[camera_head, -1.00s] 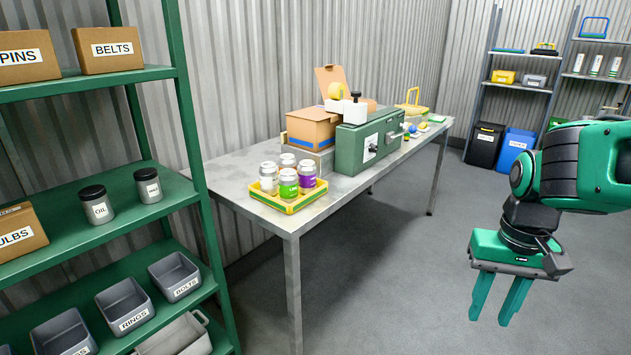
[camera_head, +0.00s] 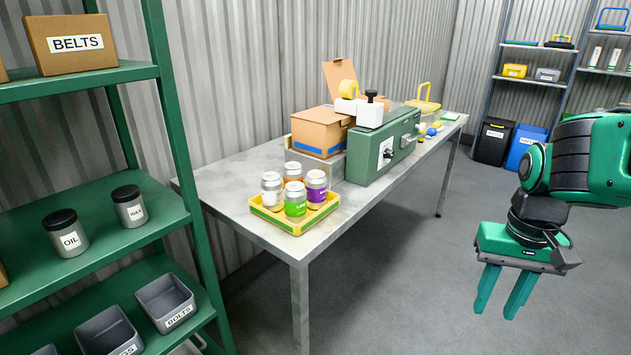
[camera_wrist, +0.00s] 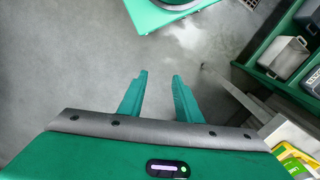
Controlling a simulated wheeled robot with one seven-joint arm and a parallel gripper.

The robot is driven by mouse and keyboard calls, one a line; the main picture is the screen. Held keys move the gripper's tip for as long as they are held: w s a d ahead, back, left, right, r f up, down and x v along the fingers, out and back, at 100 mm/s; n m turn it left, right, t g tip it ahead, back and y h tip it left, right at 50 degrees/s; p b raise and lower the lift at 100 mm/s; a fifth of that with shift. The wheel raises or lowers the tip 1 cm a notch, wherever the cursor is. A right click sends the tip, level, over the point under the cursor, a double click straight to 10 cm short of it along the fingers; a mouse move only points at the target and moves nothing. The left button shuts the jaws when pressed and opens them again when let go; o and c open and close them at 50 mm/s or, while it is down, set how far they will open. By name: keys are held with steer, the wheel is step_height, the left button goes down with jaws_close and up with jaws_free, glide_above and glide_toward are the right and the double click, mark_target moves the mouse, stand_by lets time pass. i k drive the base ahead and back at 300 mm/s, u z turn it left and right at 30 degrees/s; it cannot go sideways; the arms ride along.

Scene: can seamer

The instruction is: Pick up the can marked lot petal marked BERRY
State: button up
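Several cans stand upright in a yellow and green tray (camera_head: 262,222) on the near end of the metal table. The green-labelled can (camera_head: 295,200) is at the front, the purple-labelled can (camera_head: 316,188) at the right, a white-labelled can (camera_head: 271,190) at the left and an orange-labelled can (camera_head: 293,171) at the back. I cannot read BERRY or a petal mark on any can. My gripper (camera_head: 498,308) is open and empty, pointing down over the floor, right of the table and well apart from the cans. In the wrist view its two fingers (camera_wrist: 160,85) are apart with nothing between them.
The metal table (camera_head: 225,188) also bears a cardboard box (camera_head: 318,130) and a green machine (camera_head: 375,150) behind the tray. A green shelf (camera_head: 110,245) with jars and bins stands at the left. The floor between table and arm is clear.

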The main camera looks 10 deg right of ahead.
mark_target(317, 180)
steer(key=u, duration=0.05)
steer(key=i, duration=1)
